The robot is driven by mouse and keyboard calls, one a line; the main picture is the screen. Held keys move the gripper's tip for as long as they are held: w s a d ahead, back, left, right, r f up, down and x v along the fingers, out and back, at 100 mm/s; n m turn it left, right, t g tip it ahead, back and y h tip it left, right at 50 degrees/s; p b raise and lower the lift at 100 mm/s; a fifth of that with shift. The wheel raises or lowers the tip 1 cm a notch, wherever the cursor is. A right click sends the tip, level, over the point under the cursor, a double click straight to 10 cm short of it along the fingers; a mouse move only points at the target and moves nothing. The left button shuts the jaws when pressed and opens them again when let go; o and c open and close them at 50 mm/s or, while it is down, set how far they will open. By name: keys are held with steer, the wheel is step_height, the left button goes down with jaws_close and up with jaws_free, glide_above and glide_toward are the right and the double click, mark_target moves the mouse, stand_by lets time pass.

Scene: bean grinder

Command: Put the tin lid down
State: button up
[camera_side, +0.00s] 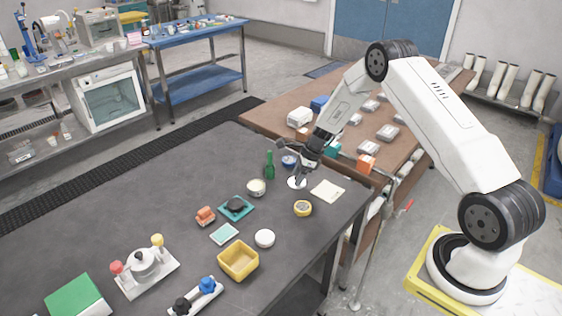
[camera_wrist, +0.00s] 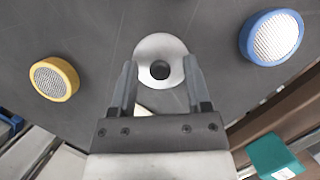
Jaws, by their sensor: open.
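The tin lid (camera_side: 297,183) is a pale, round disc, seemingly flat on the dark table under my gripper (camera_side: 302,171). In the wrist view the lid (camera_wrist: 152,44) shows a dark round knob at its middle. My gripper (camera_wrist: 159,75) is open, with one finger on each side of the lid's near part and a gap around the knob. Nothing is held. An open round tin (camera_side: 256,187) with pale contents stands to the left of the lid. I cannot tell how high the fingertips are above the table.
A green bottle (camera_side: 270,166) stands close left of my gripper. A blue mesh-topped round (camera_wrist: 271,37) and a yellow one (camera_wrist: 54,79) lie on either side. A cream sheet (camera_side: 328,191) lies to the right.

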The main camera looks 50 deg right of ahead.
steer(key=v, duration=1.2)
steer(key=shift+r, duration=0.15)
steer(key=shift+a, duration=0.1)
stand_by(0.5)
steer(key=s+a+r+n+h, duration=0.1)
steer(key=s+a+r+n, duration=0.2)
steer(key=s+a+n, duration=0.6)
steer(key=s+a+r+n+h, duration=0.2)
steer(key=s+a+n, duration=0.7)
steer(key=n, duration=0.9)
steer(key=shift+s+a+r+g, duration=0.35)
steer(key=shift+a+r, duration=0.35)
steer(key=shift+a, duration=0.5)
